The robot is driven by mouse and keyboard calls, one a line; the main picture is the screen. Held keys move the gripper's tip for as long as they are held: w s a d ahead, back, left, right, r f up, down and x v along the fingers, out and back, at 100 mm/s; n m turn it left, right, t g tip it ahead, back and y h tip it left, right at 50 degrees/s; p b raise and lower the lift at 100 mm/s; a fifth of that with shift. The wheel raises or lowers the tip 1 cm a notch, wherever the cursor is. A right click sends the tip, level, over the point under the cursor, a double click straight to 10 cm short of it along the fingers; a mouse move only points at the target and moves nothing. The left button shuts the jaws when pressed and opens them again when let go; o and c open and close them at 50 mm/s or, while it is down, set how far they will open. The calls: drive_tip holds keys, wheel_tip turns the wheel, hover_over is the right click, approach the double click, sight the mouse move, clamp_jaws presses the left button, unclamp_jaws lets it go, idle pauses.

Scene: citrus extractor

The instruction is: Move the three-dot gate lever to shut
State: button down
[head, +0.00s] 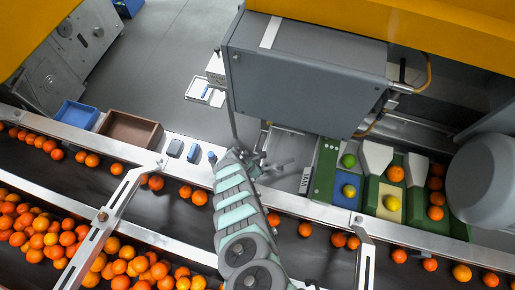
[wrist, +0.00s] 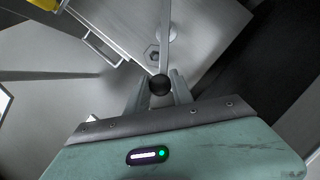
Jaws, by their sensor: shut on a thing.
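A lever with a pale straight shaft (wrist: 166,40) and a round black knob (wrist: 159,85) shows in the wrist view. The two fingers of my gripper (wrist: 160,98) are shut on the knob, one on each side. In the head view my gripper (head: 262,164) is beside the conveyor's far rail, below the grey machine housing; the knob cannot be made out there.
The grey housing (head: 300,72) stands just behind my gripper. A metal handle bar (wrist: 97,47) and a hex bolt (wrist: 152,53) are near the lever. A green tray (head: 325,170) with fruit stands to the right. A brown bin (head: 131,130) and blue bin (head: 77,114) stand left.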

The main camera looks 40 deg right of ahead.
drive_tip(key=c, duration=1.1)
unclamp_jaws()
drive_tip(key=p+v, duration=0.6)
drive_tip(key=v, duration=0.4)
drive_tip(key=shift+r, duration=0.4)
drive_tip(key=shift+a, duration=0.1)
